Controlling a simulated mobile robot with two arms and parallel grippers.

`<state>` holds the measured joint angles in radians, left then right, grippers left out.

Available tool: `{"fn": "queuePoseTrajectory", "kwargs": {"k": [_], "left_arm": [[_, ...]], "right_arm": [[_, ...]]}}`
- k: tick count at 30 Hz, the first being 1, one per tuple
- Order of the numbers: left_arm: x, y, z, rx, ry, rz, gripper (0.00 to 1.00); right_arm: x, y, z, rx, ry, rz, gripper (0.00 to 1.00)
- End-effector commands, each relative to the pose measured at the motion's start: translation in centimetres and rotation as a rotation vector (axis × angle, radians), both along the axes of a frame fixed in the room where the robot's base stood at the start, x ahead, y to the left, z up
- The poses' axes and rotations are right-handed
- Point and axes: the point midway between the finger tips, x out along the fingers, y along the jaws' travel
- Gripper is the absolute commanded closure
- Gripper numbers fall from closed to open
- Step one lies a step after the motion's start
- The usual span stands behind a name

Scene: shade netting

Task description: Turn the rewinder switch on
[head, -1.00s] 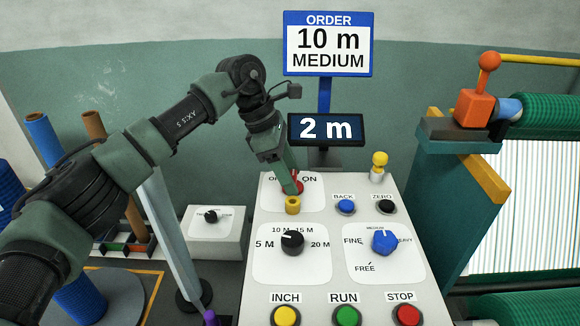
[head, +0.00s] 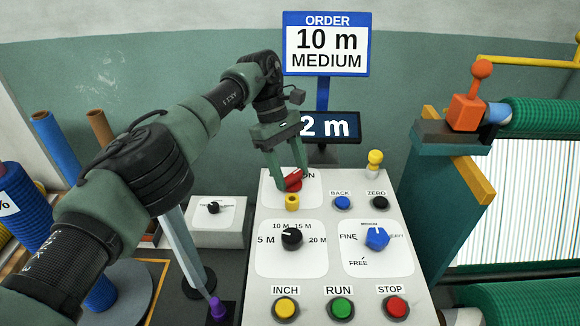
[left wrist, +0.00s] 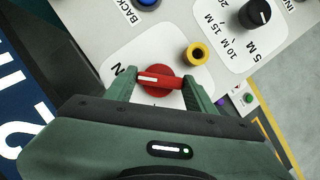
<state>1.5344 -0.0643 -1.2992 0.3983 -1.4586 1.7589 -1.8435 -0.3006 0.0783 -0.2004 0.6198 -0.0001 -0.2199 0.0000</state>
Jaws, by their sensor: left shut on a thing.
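The red rewinder switch (head: 293,180) is a rotary knob on the upper left plate of the white control panel, with ON lettered at its upper right. My left gripper (head: 292,184) is shut on the knob's raised handle, one finger at each end. The left wrist view shows the red switch (left wrist: 160,80) between the fingertips, the white mark on its handle at the end nearer the letter N. The OFF label is hidden behind the gripper. My right gripper is not in view.
A yellow ring-shaped piece (head: 292,201) stands just in front of the switch. Black (head: 292,238) and blue (head: 377,238) selectors and INCH, RUN and STOP buttons lie nearer. BACK (head: 342,202) and ZERO (head: 378,202) buttons are to the right. A display (head: 335,126) reading 2 m stands behind.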

Motion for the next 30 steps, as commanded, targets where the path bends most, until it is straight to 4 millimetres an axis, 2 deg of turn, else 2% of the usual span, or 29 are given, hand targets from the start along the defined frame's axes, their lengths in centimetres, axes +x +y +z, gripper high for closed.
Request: {"fn": "queuePoseTrajectory", "kwargs": {"k": [17, 18, 20, 21, 30], "left_arm": [[0.04, -0.02, 0.06, 0.001, -0.004, -0.034, 0.86], [0.04, -0.02, 0.06, 0.001, -0.004, -0.034, 0.43], [0.04, -0.02, 0.05, 0.000, -0.003, -0.033, 0.26], [0.04, -0.02, 0.05, 0.000, -0.003, -0.033, 0.24], [0.01, -0.05, 0.20, 0.001, -0.002, -0.031, 0.24]], "right_arm": [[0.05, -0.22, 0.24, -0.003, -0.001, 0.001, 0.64], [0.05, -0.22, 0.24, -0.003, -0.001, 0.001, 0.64], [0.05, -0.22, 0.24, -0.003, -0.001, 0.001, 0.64], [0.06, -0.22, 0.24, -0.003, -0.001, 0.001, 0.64], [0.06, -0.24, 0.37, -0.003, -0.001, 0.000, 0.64]]}}
